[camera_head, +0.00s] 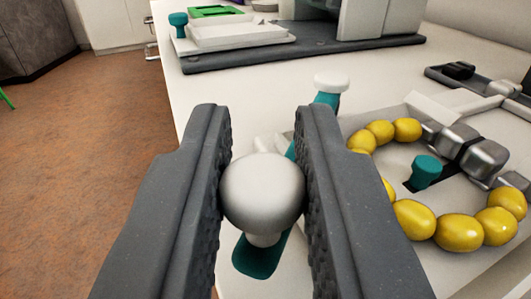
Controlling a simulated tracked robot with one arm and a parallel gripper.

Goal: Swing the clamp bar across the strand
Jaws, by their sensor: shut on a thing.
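My gripper (262,190) is shut on a round silver-grey knob (263,190), with one dark finger on each side of it. The knob stands on a teal bar (262,252), which looks like the clamp bar. Part of the bar is hidden behind the knob and right finger. A teal piece with a white cap (331,88) shows beyond the right finger. The strand of yellow beads (458,232) and silver beads (484,158) lies in a curve on a light board (480,264) at the right. A teal peg (426,171) stands inside the curve.
A dark base (300,54) with a pale block (240,36) and another teal peg (178,25) stands at the back. A dark fixture (470,77) is at the far right. The white table (205,88) ends at the left, above a brown floor (80,150).

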